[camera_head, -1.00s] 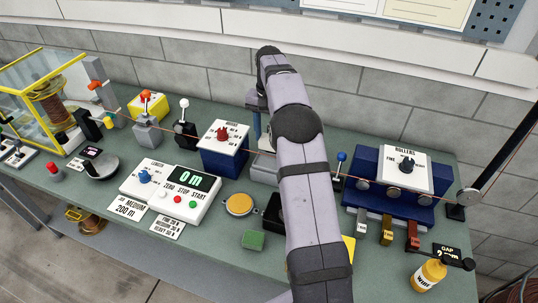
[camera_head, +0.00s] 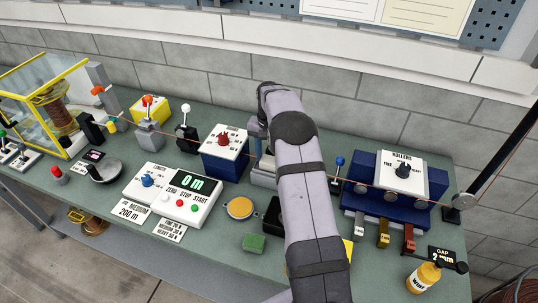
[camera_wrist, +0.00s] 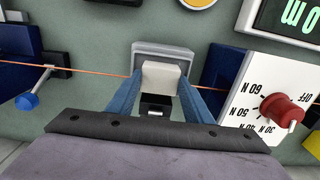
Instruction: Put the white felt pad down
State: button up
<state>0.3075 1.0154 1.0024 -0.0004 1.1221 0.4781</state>
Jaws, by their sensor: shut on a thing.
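The white felt pad (camera_wrist: 160,78) is a small pale block between the blue fingers of my gripper (camera_wrist: 158,88) in the wrist view. My gripper is shut on it. A grey block or holder with a raised rim (camera_wrist: 163,50) lies just beyond the pad. I cannot tell whether the pad touches it. The orange wire (camera_wrist: 90,72) runs across at about the pad's level. The grey holder (camera_head: 263,178) shows partly beside the arm there.
The blue box with a red knob (camera_head: 225,160) stands left of the holder; the blue roller unit (camera_head: 385,212) stands right. A blue-knobbed lever (camera_head: 338,170) is close to the arm. The control panel (camera_head: 172,197) and a round yellow-topped dish (camera_head: 240,208) lie in front.

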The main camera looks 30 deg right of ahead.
jog(key=shift+f, duration=0.15)
jog(key=o, duration=0.9)
jog(key=shift+o, duration=0.2)
notch_tip(320, 180, up, 12)
jog(key=b, duration=0.2)
jog(key=shift+r+b, duration=0.2)
jog(key=shift+b, duration=0.2)
